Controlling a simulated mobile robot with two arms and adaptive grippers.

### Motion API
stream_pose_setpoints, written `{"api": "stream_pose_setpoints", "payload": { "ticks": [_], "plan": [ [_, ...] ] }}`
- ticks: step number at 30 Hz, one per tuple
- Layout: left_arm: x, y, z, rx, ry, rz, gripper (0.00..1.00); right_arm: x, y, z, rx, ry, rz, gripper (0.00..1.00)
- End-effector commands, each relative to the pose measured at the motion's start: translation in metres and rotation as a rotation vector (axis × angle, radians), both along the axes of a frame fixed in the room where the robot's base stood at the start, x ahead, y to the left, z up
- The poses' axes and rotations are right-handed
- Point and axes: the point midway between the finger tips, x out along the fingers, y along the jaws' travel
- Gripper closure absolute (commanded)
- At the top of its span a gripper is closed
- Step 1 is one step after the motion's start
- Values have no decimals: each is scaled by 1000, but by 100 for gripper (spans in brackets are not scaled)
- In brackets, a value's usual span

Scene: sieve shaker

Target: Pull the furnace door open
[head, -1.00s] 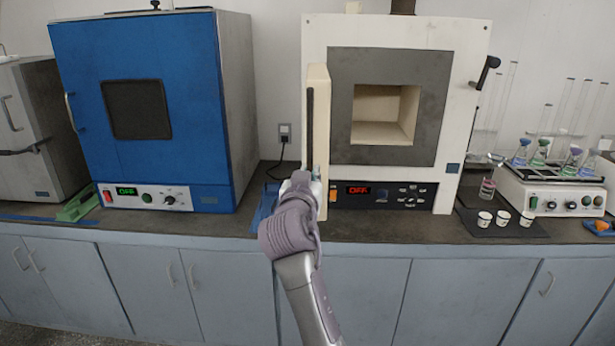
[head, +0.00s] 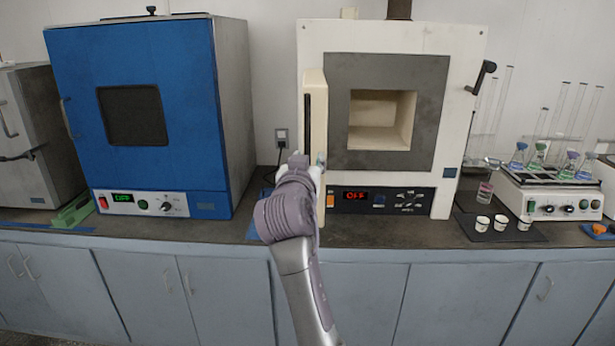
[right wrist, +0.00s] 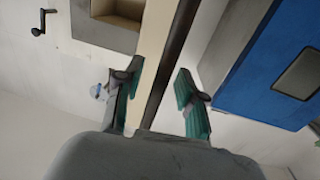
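The furnace (head: 463,60) is the cream box with a grey front and a square open chamber (head: 381,120). Its thick cream door (head: 317,90) stands swung far open at the chamber's left, nearly edge-on to the head camera. A long dark handle bar (head: 308,122) runs along the door's outer face. My right gripper (right wrist: 157,88) is open, its green-padded fingers on either side of the door edge (right wrist: 153,40) and dark handle (right wrist: 176,45); a gap shows beside the handle. In the head view my wrist hides most of the fingers. My left gripper is not in view.
A blue oven (head: 130,60) stands left of the furnace, with a free gap of counter between them. On the right are small white cups (head: 483,223) on a dark mat and a shaker (head: 551,206) with flasks. Cabinets front the counter.

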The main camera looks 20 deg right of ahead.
Motion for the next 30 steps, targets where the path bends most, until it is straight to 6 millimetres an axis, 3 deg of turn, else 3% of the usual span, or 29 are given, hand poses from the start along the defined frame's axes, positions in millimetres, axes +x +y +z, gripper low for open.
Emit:
{"api": "stream_pose_setpoints", "payload": {
  "ticks": [4,10,30],
  "plan": [
    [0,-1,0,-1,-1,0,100,0,0,32,1,-5,0,61],
    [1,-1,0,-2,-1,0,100,1,-1,55,0,-2,0,61],
    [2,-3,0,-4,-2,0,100,1,-1,60,0,-1,0,61]
  ]
}}
